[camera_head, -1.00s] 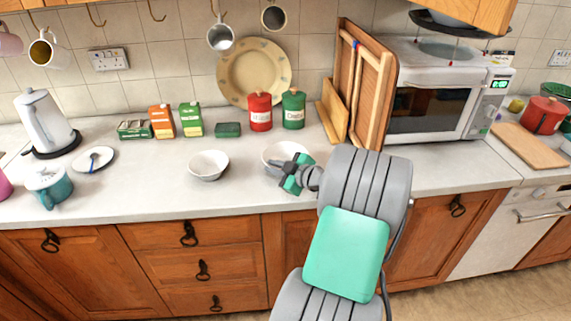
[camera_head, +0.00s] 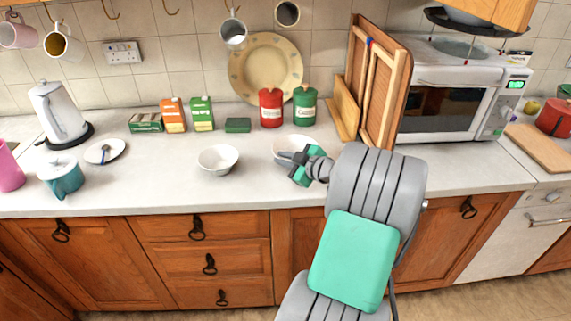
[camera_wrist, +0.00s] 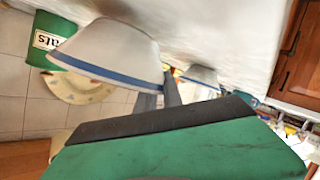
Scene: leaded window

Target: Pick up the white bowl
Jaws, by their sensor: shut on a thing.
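One white bowl (camera_head: 292,143) is on the right of the pair on the worktop, partly hidden behind my gripper (camera_head: 288,157). In the wrist view this bowl (camera_wrist: 112,48) is large and close, with a blue band near its rim. My grey fingers (camera_wrist: 160,96) are at its rim and shut on it. I cannot tell whether it is clear of the worktop. A second white bowl (camera_head: 217,160) stands upright to the left, apart from my gripper. It also shows behind the fingers in the wrist view (camera_wrist: 200,75).
Red (camera_head: 271,108) and green (camera_head: 304,105) canisters and a small green box (camera_head: 238,125) stand behind the bowls. Wooden boards (camera_head: 378,85) lean at the right, beside a microwave (camera_head: 450,100). A teal teapot (camera_head: 62,178) is at the left.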

